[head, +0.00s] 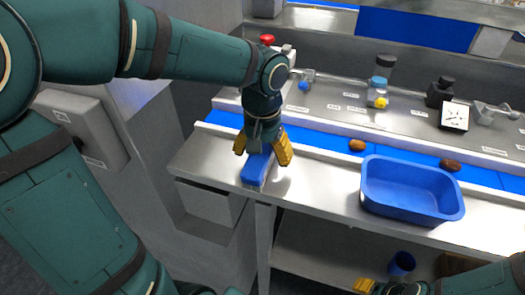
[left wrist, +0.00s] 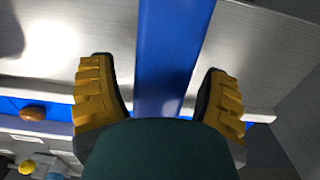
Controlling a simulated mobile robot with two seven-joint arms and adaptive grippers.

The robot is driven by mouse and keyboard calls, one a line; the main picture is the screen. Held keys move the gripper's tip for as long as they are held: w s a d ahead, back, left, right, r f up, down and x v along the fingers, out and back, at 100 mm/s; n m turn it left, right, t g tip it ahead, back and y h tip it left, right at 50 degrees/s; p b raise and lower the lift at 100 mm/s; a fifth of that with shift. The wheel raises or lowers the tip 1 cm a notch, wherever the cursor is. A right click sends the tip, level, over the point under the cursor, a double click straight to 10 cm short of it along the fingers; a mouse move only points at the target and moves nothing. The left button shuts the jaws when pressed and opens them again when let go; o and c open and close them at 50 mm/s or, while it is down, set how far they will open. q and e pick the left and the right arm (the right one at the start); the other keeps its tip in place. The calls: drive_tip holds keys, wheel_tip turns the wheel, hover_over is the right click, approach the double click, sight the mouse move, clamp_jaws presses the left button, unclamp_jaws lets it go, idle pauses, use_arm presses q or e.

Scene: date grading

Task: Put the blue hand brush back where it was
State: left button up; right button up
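The blue hand brush (head: 257,169) lies on the metal work table, near its left end. Its blue top also fills the middle of the left wrist view (left wrist: 170,60). My left gripper (head: 264,157) is right above the brush, pointing down, with one yellow finger on each side. In the left wrist view the fingers (left wrist: 160,100) stand wide apart with gaps to the brush, so it is open. My right gripper (head: 378,288) shows only in part at the bottom edge of the head view, and its fingers are too cut off to judge.
A blue tub (head: 412,190) stands on the table to the right. A blue conveyor strip (head: 322,143) behind carries brown dates (head: 357,145). A shelf at the back holds a jar (head: 377,92), a black bottle (head: 440,92) and a dial (head: 455,116). A blue cup (head: 401,263) stands below.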

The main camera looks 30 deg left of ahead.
use_arm(q)
drive_tip(key=shift+r+p, duration=0.35)
drive_tip(key=shift+r, duration=0.2)
wheel_tip(320, 180, up, 12)
drive_tip(key=p, duration=0.1)
drive_tip(key=shift+f, duration=0.25)
idle(0.3)
